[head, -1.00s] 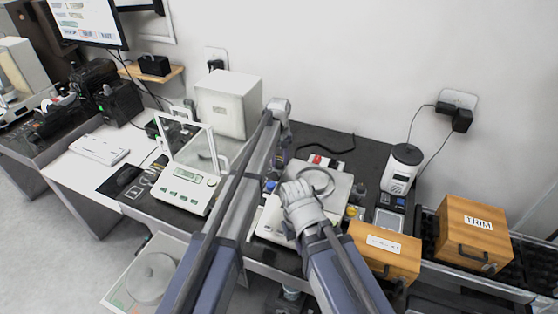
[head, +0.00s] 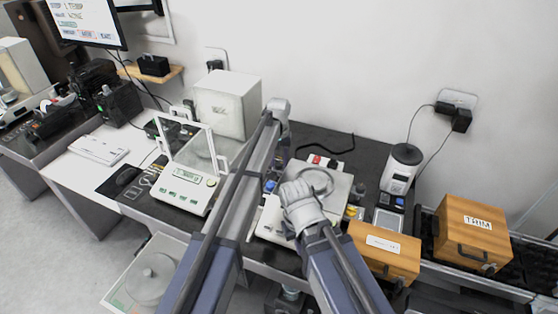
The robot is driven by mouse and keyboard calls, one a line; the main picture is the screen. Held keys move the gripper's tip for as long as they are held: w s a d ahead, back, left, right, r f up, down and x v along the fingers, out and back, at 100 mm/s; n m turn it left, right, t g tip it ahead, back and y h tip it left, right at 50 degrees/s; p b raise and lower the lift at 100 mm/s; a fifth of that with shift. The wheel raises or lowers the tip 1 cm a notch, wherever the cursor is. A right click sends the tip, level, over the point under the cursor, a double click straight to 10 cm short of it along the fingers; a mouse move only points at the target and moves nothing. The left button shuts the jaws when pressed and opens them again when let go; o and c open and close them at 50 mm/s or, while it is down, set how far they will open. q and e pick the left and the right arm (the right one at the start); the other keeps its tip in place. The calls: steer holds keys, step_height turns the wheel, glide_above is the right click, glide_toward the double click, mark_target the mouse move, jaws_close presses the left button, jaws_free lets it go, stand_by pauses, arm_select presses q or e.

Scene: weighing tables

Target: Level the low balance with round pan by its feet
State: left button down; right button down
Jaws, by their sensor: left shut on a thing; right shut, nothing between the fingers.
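The low balance with round pan (head: 343,187) is a flat, pale instrument on the dark table, with a ring on its top. My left gripper (head: 283,152) points down at its back left corner and is shut, apparently on a foot there; the fingertips and what they hold are mostly hidden. My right gripper (head: 300,194) is over the balance's front left part, shut and empty. It and its arm hide much of the front of the balance. I cannot see a level bubble.
A glass-sided balance (head: 188,185) and a white box (head: 229,104) stand left. A white cylindrical device (head: 400,168), a wooden box (head: 384,252) and a TARA-like labelled wooden box (head: 471,232) are right. Another round-pan scale (head: 150,278) sits lower left. A monitor (head: 86,20) hangs at the back.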

arm_select(q)
steer(key=shift+c, duration=2.2)
jaws_free()
steer(key=shift+d, duration=0.1)
